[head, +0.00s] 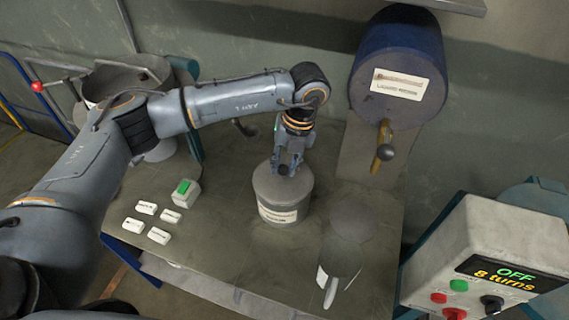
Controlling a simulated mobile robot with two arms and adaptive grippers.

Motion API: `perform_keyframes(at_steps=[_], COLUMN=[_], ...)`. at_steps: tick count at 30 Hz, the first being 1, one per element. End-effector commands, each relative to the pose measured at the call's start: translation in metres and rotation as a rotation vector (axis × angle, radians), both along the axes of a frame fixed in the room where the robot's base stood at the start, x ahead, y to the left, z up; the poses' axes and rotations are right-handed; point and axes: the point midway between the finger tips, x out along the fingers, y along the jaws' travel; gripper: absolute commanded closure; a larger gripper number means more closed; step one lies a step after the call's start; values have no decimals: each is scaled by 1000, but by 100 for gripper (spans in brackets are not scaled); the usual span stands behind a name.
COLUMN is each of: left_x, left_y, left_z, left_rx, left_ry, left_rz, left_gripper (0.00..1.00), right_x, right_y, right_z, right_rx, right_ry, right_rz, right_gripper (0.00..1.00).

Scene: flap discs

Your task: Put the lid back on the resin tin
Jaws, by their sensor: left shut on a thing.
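The resin tin (278,213) is a grey, round tin with a pale label, upright on the bench in the middle of the head view. The grey round lid (299,184) is at the tin's mouth, level and lined up with it. I cannot tell whether it is fully seated or slightly above the rim. My left gripper (288,171) points down over the lid's middle and is shut on it, hiding the grip point. My right gripper is out of view.
The bench (225,235) holds several white labelled blocks (146,207) and a green-topped box (184,193) on the left. A grey, see-through-looking vessel (343,250) stands right of the tin. A blue drum (398,65) with a tap hangs behind. A control box (490,250) reads OFF.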

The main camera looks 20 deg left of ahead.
Motion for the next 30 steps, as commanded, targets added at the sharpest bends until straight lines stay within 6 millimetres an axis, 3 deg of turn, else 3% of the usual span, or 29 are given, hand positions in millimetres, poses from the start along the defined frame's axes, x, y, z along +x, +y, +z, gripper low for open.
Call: perform_keyframes(at_steps=[5, 6, 10, 17, 20, 30], left_x=[0, 0, 0, 0, 0, 0], left_y=[0, 0, 0, 0, 0, 0], left_z=[0, 0, 0, 0, 0, 1], left_rx=[-1, -1, -1, 0, 0, 0], left_ry=[-1, -1, -1, 0, 0, 0], left_rz=[0, 0, 0, 0, 0, 0], left_gripper=[100, 72, 47, 45, 25, 24], right_x=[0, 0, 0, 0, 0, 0], right_y=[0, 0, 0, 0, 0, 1], right_z=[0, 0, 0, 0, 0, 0], right_rx=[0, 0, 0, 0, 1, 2], right_ry=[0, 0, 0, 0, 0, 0], right_rz=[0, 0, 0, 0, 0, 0], right_gripper=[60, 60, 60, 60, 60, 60])
